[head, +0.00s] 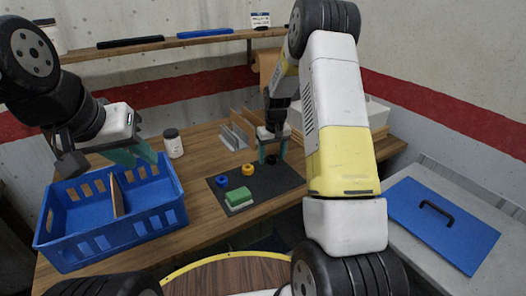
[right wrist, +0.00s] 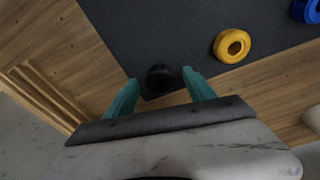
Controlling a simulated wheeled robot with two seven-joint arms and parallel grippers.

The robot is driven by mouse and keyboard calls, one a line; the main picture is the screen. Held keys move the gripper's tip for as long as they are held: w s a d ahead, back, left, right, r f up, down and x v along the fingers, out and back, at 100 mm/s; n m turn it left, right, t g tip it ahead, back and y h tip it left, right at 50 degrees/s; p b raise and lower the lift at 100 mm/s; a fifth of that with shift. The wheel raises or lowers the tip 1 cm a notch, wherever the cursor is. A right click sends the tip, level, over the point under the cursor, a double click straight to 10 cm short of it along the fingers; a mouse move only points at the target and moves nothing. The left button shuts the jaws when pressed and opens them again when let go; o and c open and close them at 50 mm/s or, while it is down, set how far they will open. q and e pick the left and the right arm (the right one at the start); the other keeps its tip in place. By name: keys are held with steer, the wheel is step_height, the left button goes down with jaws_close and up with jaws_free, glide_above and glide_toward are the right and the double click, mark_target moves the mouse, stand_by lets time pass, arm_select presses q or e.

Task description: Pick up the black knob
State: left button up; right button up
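The black knob (right wrist: 160,78) stands on the dark mat near the mat's edge. In the right wrist view it sits between the tips of my right gripper (right wrist: 160,90), with a gap on each side. In the head view the knob (head: 271,159) shows small and dark between the teal fingers of my right gripper (head: 272,152). My right gripper is open. My left gripper (head: 137,155) is over the blue crate's back right part; its teal fingers are seen from the side and their gap is unclear.
The dark mat (head: 228,205) also holds a yellow ring (head: 247,170), a blue ring (head: 221,181) and a green block (head: 239,197). A blue crate (head: 88,250) with a divider stands at left. A white jar (head: 173,145) is behind it. A wooden rack stands close behind my right gripper.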

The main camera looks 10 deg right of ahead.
jaws_close()
steer(key=shift+r, duration=0.2)
